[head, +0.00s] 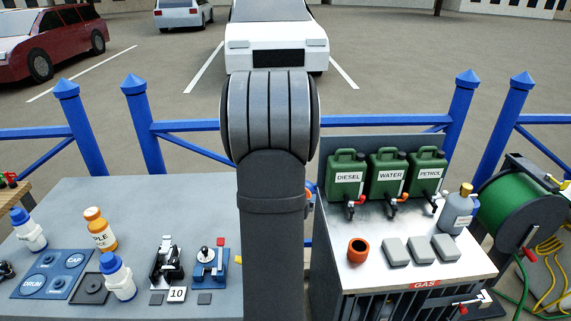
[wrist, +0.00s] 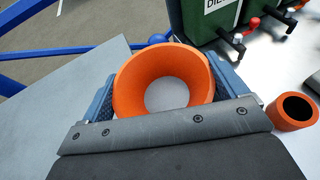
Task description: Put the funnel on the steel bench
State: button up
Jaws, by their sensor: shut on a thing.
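The orange funnel (wrist: 163,56) shows in the wrist view as a wide ring, with a pale grey surface visible through it. My gripper (wrist: 160,76) is shut on it, with a blue-grey finger on either side. In the head view my arm hides the gripper and nearly all of the funnel. The steel bench (head: 375,277) is right of my arm in the head view, and its pale top shows at the right in the wrist view (wrist: 262,68). I cannot tell the funnel's height or whether it touches anything.
On the steel bench are an orange cup (head: 357,251), several grey blocks (head: 420,249), a grey bottle (head: 459,211) and green cans (head: 388,172) with taps at the back. A grey table (head: 200,195) with bottles and fixtures is at the left.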

jog(key=s+d+m+g+h, duration=0.4)
jog(key=d+m, duration=0.1)
jog(key=d, duration=0.5)
jog(key=s+d+m+g+h, duration=0.4)
jog(key=d+m+h, duration=0.1)
jog(key=d, duration=0.5)
notch_tip(320, 180, down, 7)
jog(key=shift+s+y, duration=0.15)
jog(key=shift+y, duration=0.15)
jog(key=o, duration=0.8)
jog(key=v, duration=1.7)
jog(key=shift+a, duration=0.25)
jog(key=x, duration=1.7)
jog(key=shift+d, duration=0.2)
